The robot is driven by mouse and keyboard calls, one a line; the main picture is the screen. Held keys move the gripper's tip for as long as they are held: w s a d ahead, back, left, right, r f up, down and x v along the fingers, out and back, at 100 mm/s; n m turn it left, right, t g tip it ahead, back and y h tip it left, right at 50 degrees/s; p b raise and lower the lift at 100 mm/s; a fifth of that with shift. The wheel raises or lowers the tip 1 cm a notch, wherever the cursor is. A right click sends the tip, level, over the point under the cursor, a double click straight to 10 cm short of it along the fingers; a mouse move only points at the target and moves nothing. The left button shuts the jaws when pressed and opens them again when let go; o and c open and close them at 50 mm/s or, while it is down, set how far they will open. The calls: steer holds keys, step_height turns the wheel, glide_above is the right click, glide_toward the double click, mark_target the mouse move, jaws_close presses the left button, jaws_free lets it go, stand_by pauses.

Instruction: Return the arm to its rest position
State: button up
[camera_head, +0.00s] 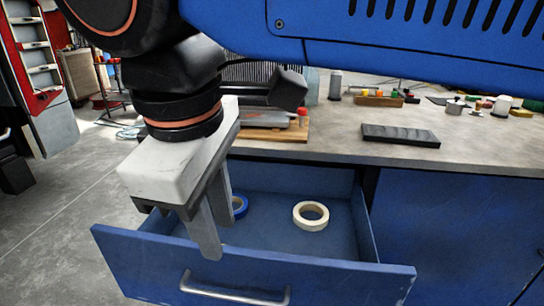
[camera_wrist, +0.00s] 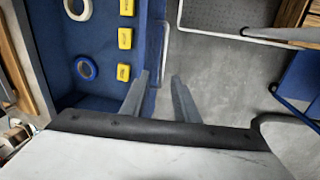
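My gripper (camera_head: 216,225) hangs fingers-down over the left part of the open blue drawer (camera_head: 390,281), near its front panel. The left finger overlaps the drawer front and the right one is over the floor. My arm runs across the top of the head view. The drawer holds a cream tape roll (camera_head: 311,226), a blue tape roll (camera_wrist: 78,76) and three yellow blocks (camera_wrist: 125,39), which the head view hides.
The workbench (camera_head: 330,151) stands behind the drawer. It carries a dark flat tray (camera_head: 400,136), a wooden board (camera_head: 275,134) and several small items toward the back. A metal handle (camera_head: 235,294) juts from the drawer front. Grey floor (camera_head: 55,225) is clear at left.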

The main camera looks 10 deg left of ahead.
steer(key=w+d+f+m, duration=0.4)
steer(key=w+d, duration=0.3)
steer(key=d, duration=0.3)
steer(key=w+d+f+m, duration=0.45)
steer(key=w+d, duration=0.25)
steer(key=d, duration=0.3)
steer(key=s+d+f+m+t, duration=0.1)
steer(key=d+f+m, duration=0.3)
steer(key=d+f, duration=0.3)
steer(key=s+d+f+m+t, duration=0.1)
steer(key=d+f+m, duration=0.4)
steer(key=d, duration=0.8)
step_height(320, 180, down, 3)
steer(key=shift+s+d+r+t, duration=0.1)
steer(key=shift+s+d+t, duration=0.2)
steer(key=shift+s+d, duration=0.05)
steer(key=shift+d, duration=0.15)
